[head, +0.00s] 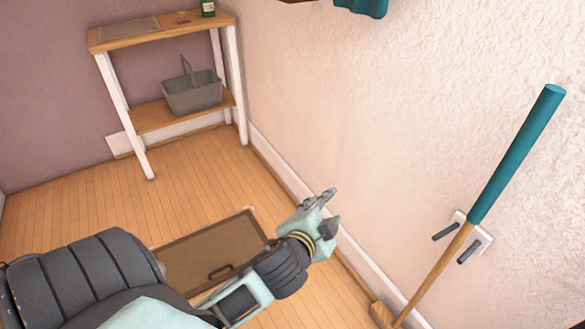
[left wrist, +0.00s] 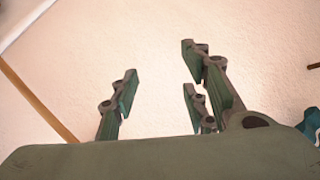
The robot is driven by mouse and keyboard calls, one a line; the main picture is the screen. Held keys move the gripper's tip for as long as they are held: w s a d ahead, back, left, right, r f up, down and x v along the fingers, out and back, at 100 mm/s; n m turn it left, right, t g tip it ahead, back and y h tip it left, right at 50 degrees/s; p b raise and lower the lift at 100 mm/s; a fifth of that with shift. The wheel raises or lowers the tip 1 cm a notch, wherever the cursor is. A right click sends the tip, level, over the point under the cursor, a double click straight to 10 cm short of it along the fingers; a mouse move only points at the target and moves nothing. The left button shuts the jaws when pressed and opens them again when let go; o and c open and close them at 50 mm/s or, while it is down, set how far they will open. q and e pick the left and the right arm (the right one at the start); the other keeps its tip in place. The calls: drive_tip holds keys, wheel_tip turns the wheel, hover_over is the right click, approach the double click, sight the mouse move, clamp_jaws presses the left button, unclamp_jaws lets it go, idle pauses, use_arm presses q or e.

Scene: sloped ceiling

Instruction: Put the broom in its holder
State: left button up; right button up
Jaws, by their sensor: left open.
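The broom (head: 505,170) has a teal upper handle and a wooden lower shaft. It stands tilted close to the right wall, its wooden head (head: 382,314) at the lower edge of the head view. The holder (head: 483,238) is a pale wall plate with two dark prongs. The shaft crosses between the prongs in the picture; I cannot tell whether they grip it. My left gripper (head: 331,211) is open and empty, left of the broom and apart from it. Its spread fingers also show in the left wrist view (left wrist: 158,85). My right gripper is not in view.
A wooden shelf unit with white legs (head: 133,116) stands at the back left, holding a grey basket (head: 193,97) and a green bottle (head: 208,9). A brown floor panel (head: 205,262) with a handle lies below my left arm. A teal thing (head: 362,7) hangs at the top.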

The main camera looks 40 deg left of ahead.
use_arm(q)
drive_tip(key=s+d+f+n+g+h, duration=0.1)
drive_tip(key=s+d+f+n+g, duration=0.1)
drive_tip(key=s+f, duration=0.6)
drive_tip(key=s+d+f+n+g+h, duration=0.2)
drive_tip(key=s+d+f+g, duration=0.3)
drive_tip(key=s, duration=0.7)
wheel_tip(320, 180, down, 3)
drive_tip(key=g, duration=0.2)
drive_tip(key=shift+s+r+n+g, duration=0.15)
drive_tip(key=shift+s+n+g, duration=0.05)
drive_tip(key=shift+n+g, duration=0.1)
